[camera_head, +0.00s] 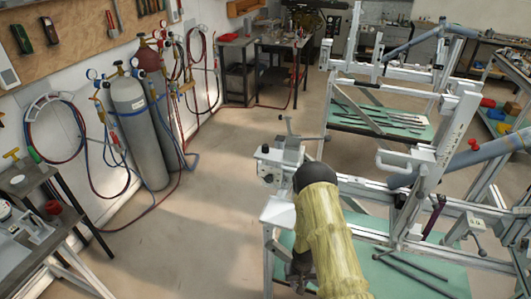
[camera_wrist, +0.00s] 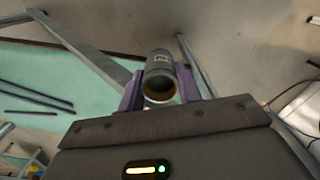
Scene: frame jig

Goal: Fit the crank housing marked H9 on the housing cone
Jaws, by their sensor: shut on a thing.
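My gripper (camera_wrist: 160,90) has purple jaws shut on a short grey metal tube (camera_wrist: 159,66), one jaw on each side. The tube's open end faces the wrist camera and its inside looks brownish. A pale label sits on its upper side, too small and blurred to read surely; it appears to be the crank housing. In the head view my yellow-sleeved arm reaches down in front of the frame jig (camera_head: 365,184), and the jaws and tube cannot be made out. I cannot pick out the housing cone for certain in either view.
Below the jig lies a green surface (camera_head: 438,281) with loose dark tubes; a green surface with rods also shows in the wrist view (camera_wrist: 85,82). A second jig frame stands behind. Gas cylinders (camera_head: 130,125) and a bench (camera_head: 30,240) stand left. Floor between is clear.

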